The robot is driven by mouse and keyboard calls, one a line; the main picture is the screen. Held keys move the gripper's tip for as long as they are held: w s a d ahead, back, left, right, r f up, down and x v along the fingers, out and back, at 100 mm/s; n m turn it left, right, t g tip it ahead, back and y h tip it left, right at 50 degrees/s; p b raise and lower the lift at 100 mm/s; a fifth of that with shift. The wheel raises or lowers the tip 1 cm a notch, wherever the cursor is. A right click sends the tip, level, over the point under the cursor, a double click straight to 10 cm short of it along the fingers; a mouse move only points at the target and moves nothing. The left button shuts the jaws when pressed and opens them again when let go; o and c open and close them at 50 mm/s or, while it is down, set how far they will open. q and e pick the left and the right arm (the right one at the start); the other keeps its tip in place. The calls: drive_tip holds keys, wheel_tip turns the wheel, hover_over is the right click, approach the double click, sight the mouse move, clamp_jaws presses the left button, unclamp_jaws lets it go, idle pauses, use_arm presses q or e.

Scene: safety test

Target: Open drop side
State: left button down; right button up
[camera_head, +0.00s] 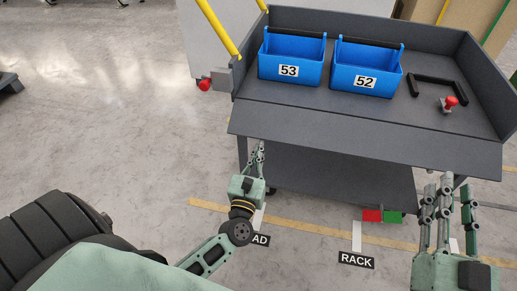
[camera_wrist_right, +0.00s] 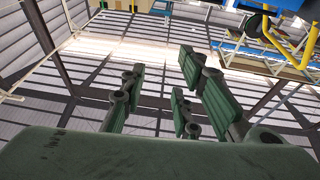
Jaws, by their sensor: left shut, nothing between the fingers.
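The grey cart (camera_head: 330,108) stands ahead, with raised walls at its back and ends. Its front panel, the drop side (camera_head: 350,145), lies angled outward and down along the front edge, with no wall standing there. My left gripper (camera_head: 257,150) is shut and empty, pointing up in front of the panel's lower left part; whether it touches the panel cannot be told. My right gripper (camera_head: 446,185) is open and empty below the panel's right end. Its spread fingers also show in the right wrist view (camera_wrist_right: 165,85).
Blue bins labelled 53 (camera_head: 291,84) and 52 (camera_head: 365,81) stand on the cart. A black handle (camera_head: 438,80) and red knob (camera_head: 450,101) are at right. A yellow bar (camera_head: 218,28) rises at left. Red (camera_head: 372,215) and green (camera_head: 393,216) pieces show low under the cart.

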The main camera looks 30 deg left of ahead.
drive_tip(key=shift+w+d+f+g+h, duration=0.15)
drive_tip(key=shift+f+g, duration=0.45)
drive_tip(key=shift+f, duration=0.45)
drive_tip(key=shift+w+d+f+g+h, duration=0.15)
drive_tip(key=shift+f+g, duration=0.45)
drive_tip(key=shift+f, duration=0.4)
drive_tip(key=shift+a, duration=0.15)
